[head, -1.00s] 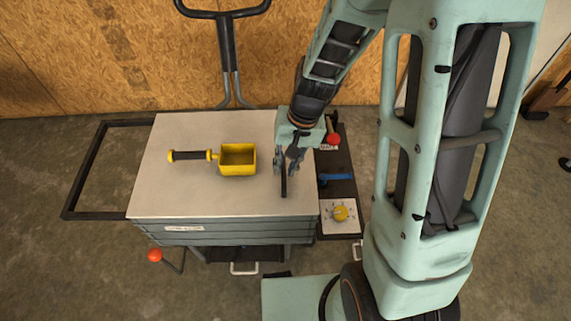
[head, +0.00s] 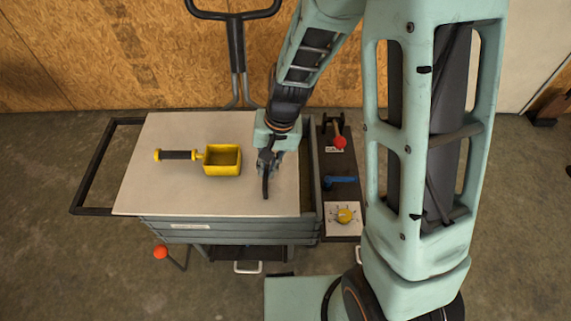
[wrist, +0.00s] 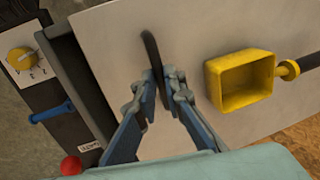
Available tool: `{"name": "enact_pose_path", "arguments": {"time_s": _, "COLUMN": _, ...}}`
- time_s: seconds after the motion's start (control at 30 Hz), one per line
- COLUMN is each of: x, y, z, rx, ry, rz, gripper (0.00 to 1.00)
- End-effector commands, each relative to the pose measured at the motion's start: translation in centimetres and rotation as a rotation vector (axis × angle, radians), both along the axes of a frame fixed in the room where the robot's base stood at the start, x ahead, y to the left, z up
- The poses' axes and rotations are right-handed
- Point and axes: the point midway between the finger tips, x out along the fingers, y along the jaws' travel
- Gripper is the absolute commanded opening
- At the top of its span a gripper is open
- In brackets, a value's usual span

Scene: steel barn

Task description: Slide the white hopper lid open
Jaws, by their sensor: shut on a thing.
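The white hopper lid (head: 190,190) is a flat pale panel on top of the grey hopper (head: 228,231). It is slid partly left, with a narrow dark gap (head: 308,180) along its right edge. The gap also shows in the wrist view (wrist: 82,75). A black bar handle (head: 266,187) stands near the lid's right side. My gripper (head: 267,160) is shut on this handle from above. In the wrist view the two fingers (wrist: 160,78) close around the dark handle (wrist: 151,50), and their lower parts hide its near end.
A yellow scoop (head: 222,160) lies on the lid left of my gripper. Right of the hopper is a dark panel with a red-knobbed lever (head: 340,142), blue handle (head: 341,182) and yellow dial (head: 345,215). A black frame (head: 86,178) extends left, with free space inside.

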Motion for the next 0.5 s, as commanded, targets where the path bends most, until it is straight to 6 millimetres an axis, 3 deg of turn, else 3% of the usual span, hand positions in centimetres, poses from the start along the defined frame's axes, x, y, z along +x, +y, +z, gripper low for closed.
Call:
{"name": "enact_pose_path", "arguments": {"time_s": 0.03, "x": 0.0, "y": 1.7, "z": 0.3, "rx": 0.001, "ry": 0.0, "rz": 0.009, "gripper": 0.0}}
{"name": "enact_pose_path", "arguments": {"time_s": 0.5, "x": 0.4, "y": 14.8, "z": 0.2, "rx": 0.001, "ry": 0.0, "rz": 0.007, "gripper": 0.0}}
